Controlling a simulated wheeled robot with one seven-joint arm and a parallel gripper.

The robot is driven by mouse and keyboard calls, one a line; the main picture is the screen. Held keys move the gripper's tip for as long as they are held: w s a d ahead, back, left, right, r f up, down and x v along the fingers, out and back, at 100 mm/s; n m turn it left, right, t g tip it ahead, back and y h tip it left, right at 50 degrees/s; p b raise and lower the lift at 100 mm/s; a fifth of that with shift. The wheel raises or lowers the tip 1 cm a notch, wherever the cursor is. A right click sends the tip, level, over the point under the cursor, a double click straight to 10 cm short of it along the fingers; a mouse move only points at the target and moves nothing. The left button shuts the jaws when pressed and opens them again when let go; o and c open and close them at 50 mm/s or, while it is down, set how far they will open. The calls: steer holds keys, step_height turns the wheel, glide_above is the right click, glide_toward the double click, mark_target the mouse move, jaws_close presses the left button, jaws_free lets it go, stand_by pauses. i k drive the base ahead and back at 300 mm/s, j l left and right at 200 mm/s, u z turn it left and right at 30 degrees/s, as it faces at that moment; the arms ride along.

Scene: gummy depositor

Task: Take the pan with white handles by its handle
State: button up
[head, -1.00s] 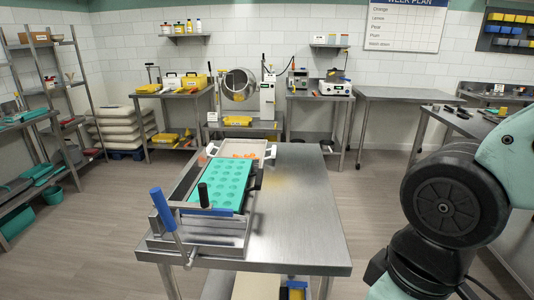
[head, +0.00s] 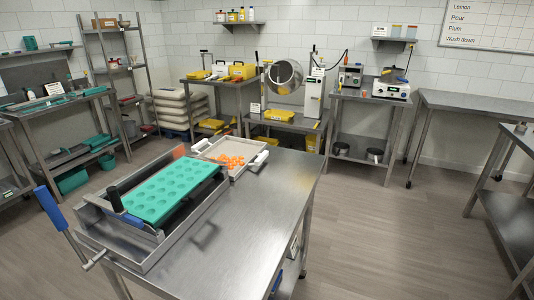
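The pan with white handles (head: 247,145) is a shallow, light-coloured pan at the far end of the steel table. Several orange pieces (head: 232,160) lie in it. One white handle (head: 261,158) shows on its right side and another white handle (head: 203,143) at its far left. The pan sits just behind the steel depositor frame (head: 140,250), which holds a teal mould (head: 170,190) with round cavities. My gripper is not in view.
The right part of the steel table (head: 255,215) is bare. A blue-handled lever (head: 50,208) sticks up at the depositor's left. Open floor (head: 390,220) lies right of the table. Benches with a steel drum (head: 283,77) and instruments stand behind.

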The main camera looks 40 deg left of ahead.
mark_target(240, 154)
steer(key=i+l+u, duration=0.15)
steer(key=i, duration=0.3)
steer(key=i+l+u, duration=0.2)
steer(key=i, duration=0.2)
steer(key=i+j+u, duration=0.1)
steer(key=i+u, duration=0.3)
steer(key=i, duration=0.15)
steer(key=i+u, duration=0.4)
steer(key=i+l+u, duration=0.4)
steer(key=i, duration=0.2)
steer(key=i+u, duration=0.95)
